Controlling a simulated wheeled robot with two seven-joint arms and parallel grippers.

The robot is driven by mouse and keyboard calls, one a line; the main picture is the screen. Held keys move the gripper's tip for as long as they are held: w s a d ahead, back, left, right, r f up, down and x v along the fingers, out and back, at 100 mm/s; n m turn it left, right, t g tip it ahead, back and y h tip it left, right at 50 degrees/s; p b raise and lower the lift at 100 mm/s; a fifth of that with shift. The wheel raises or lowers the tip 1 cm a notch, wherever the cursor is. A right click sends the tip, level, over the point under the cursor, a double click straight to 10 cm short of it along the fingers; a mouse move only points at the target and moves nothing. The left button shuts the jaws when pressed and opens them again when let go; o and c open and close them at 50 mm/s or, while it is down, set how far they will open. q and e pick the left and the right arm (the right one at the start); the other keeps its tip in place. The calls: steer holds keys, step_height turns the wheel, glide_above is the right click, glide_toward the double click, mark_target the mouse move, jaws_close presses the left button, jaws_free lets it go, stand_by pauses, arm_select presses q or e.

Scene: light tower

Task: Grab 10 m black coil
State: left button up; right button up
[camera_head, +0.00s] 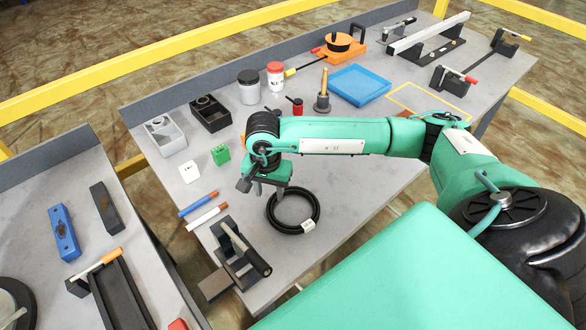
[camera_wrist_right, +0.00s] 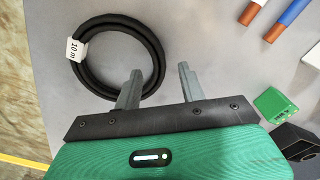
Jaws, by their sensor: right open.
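The black coil (camera_head: 271,222) lies flat on the grey table in the head view, with a white tag on its lower right side. In the right wrist view the coil (camera_wrist_right: 88,36) shows its tag reading "10 m". My right gripper (camera_head: 268,193) is above the coil's upper left side. Whether a finger touches the coil cannot be told. My left gripper is not in view.
A black clamp-like tool (camera_head: 236,262) stands just left of the coil. A blue marker (camera_head: 198,204) and a white one (camera_head: 207,217) lie beyond it, with a green block (camera_head: 220,155) farther back. The table (camera_head: 335,215) right of the coil is clear.

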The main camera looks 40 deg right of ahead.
mark_target(270, 202)
steer(key=shift+s+f+p, duration=0.1)
steer(key=shift+f+p, duration=0.4)
steer(key=shift+f, duration=1.4)
jaws_close()
